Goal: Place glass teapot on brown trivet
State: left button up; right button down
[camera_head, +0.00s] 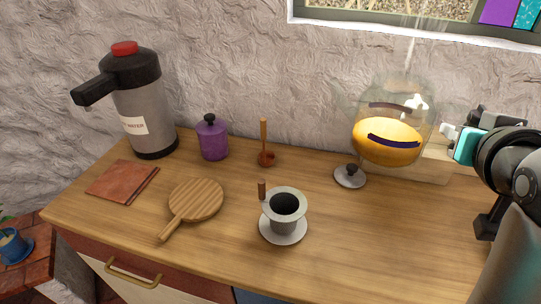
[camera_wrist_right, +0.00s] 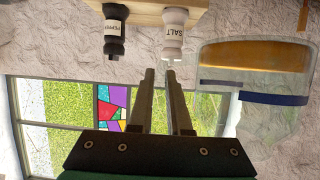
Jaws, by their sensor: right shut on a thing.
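The glass teapot (camera_head: 387,140) is a clear round vessel with orange-yellow liquid and dark bands, at the right rear of the counter. It also shows at the right of the wrist view (camera_wrist_right: 255,78). My right gripper (camera_head: 452,135) is at the teapot's right side, shut on it; the clear part in its grip is hard to make out. In the wrist view its fingers (camera_wrist_right: 160,75) are close together. A round striped brown wooden board with a handle (camera_head: 197,199), which looks like the trivet, lies bare at the front left. My left gripper is not in view.
A drip cup (camera_head: 285,229) stands on the counter between trivet and teapot. A small lid (camera_head: 350,177), wooden scoop (camera_head: 265,157), purple jar (camera_head: 212,141), flask (camera_head: 142,100) and red-brown flat square (camera_head: 120,180) are around. Salt (camera_wrist_right: 174,35) and pepper (camera_wrist_right: 114,38) shakers are near my fingers.

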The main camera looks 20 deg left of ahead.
aim_at(196, 197)
jog(key=k+j, duration=0.1)
jog(key=j, duration=2)
